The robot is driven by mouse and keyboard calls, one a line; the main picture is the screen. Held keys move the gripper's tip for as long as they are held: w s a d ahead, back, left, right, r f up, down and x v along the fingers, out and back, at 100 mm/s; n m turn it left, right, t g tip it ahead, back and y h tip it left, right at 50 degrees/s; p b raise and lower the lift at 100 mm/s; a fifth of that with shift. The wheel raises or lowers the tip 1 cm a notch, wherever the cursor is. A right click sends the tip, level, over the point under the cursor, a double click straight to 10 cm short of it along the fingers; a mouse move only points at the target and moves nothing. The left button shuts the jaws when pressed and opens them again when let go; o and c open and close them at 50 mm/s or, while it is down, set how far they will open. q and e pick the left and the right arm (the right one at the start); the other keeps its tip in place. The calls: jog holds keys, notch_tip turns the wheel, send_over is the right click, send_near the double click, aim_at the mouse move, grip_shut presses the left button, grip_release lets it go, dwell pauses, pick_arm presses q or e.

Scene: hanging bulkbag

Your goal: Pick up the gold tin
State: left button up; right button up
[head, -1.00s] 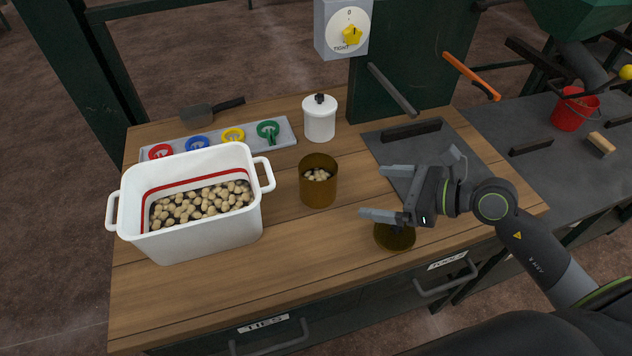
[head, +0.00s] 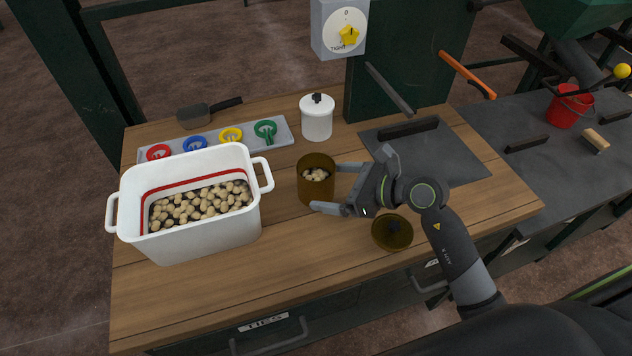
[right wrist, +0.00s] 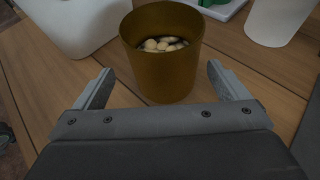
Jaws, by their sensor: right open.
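The gold tin (head: 316,187) stands upright and lidless on the wooden bench, with several pale, rounded pieces inside. It also shows in the right wrist view (right wrist: 160,70), just ahead of the fingers. My right gripper (head: 334,188) is open and comes at the tin from the right, with its fingertips close to the tin's near side. In the right wrist view the right gripper's fingers (right wrist: 160,82) are spread to either side of the tin. I cannot tell if they touch it. My left gripper is not in view.
A white two-handled tub (head: 207,238) of pale pieces stands left of the tin. A white lidded canister (head: 317,120) stands behind it. A grey tray of coloured ties (head: 213,140) lies at the back left. The bench front (head: 230,295) is clear.

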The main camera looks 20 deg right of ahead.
jog(key=x, duration=0.5)
jog(key=shift+w+d+f+p, duration=0.15)
jog(key=shift+d+f+p, duration=0.1)
jog(key=shift+p, duration=0.1)
jog(key=shift+r, duration=0.1)
jog(key=c, duration=1.4)
